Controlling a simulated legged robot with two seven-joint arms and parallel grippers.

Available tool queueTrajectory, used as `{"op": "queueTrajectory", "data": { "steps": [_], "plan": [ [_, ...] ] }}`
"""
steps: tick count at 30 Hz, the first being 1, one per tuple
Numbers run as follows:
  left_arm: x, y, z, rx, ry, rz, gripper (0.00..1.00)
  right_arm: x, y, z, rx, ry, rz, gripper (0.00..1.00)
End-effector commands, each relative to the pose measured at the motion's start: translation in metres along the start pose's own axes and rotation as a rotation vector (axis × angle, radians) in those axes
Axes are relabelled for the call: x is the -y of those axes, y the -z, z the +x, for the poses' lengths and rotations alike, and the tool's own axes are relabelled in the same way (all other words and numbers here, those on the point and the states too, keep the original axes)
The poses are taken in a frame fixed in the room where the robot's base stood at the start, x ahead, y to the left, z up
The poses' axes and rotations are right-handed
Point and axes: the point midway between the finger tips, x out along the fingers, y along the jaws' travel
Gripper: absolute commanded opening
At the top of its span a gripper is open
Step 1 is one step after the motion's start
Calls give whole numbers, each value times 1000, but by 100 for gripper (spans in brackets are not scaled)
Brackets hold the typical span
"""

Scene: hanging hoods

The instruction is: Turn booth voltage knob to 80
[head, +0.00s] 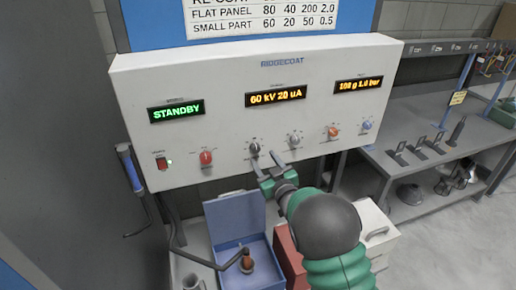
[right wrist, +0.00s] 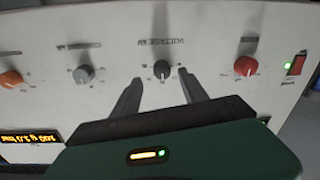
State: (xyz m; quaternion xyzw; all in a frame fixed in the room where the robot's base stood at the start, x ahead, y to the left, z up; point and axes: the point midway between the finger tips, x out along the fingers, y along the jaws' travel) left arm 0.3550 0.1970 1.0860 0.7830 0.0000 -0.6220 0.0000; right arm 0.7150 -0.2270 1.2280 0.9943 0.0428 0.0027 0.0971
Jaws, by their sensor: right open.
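The white control panel (head: 225,105) fills the middle of the head view. Its centre display (head: 275,96) reads 60 kV 20 uA. The black voltage knob (head: 255,149) is below that display. In the right wrist view, the knob (right wrist: 162,69) sits under the label VOLTAGE KV. My right gripper (head: 267,162) is open just below and in front of the knob. In the right wrist view, its two fingers point at the panel, one on each side of the knob's line, with nothing between them. Contact with the knob is not visible. My left gripper is not in view.
A red knob (head: 206,157) and a grey knob (head: 294,140) flank the voltage knob. An orange knob (head: 333,132) and a blue knob (head: 366,125) are farther right. A red switch (head: 161,163) is at left. An open blue box (head: 238,222) stands below the panel.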

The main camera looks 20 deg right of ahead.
Motion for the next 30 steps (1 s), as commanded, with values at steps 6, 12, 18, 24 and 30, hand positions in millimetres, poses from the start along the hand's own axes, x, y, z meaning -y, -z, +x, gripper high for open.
{"op": "queueTrajectory", "data": {
  "steps": [6,12,18,24,30],
  "plan": [
    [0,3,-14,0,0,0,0,3,4,40,-2,1,-2,51],
    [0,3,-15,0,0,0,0,5,3,49,-1,0,-2,51],
    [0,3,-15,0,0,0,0,3,2,49,-1,0,0,46],
    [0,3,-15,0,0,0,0,2,1,49,0,1,1,20],
    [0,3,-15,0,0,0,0,2,1,48,2,-1,-1,0]
  ]
}}
